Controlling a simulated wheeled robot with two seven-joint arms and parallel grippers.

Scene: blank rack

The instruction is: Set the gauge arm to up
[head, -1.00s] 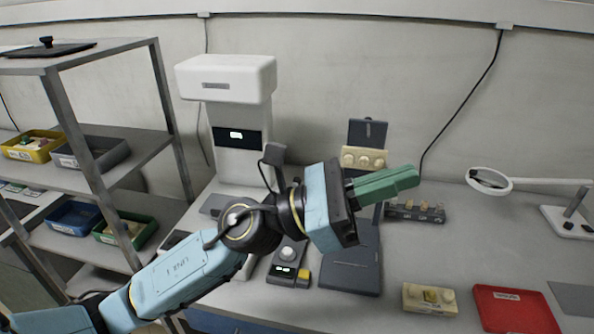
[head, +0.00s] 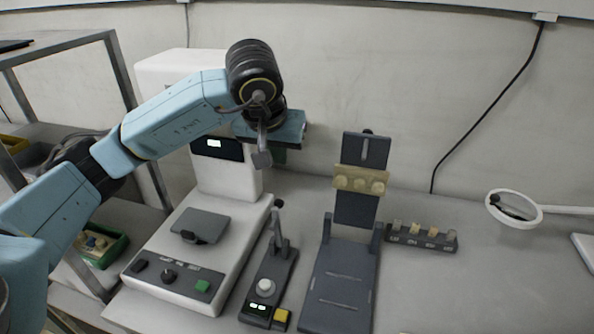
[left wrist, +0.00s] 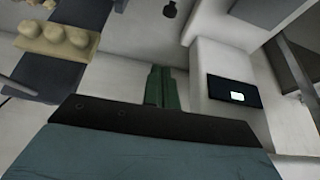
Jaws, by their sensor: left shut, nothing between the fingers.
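A small dark gauge unit (head: 271,285) stands on the bench, with a round pale knob, a lit display and a yellow button. A thin arm with a dark knob at its top, seemingly the gauge arm (head: 277,222), stands nearly upright at the unit's back end. My left gripper (head: 279,157) is above and behind the gauge arm, apart from it, with its green fingers mostly hidden by the hand. In the left wrist view the green fingers (left wrist: 161,88) are together and empty. A dark knob (left wrist: 170,9) shows at the top edge there; I cannot tell if it is the arm's. My right gripper is not in view.
A white machine (head: 165,270) with a tray and green button stands left of the gauge. A dark stand (head: 340,285) holding a beige block (head: 360,180) is to its right. A dark strip of small pieces (head: 422,238) lies beyond. Free bench lies at the right.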

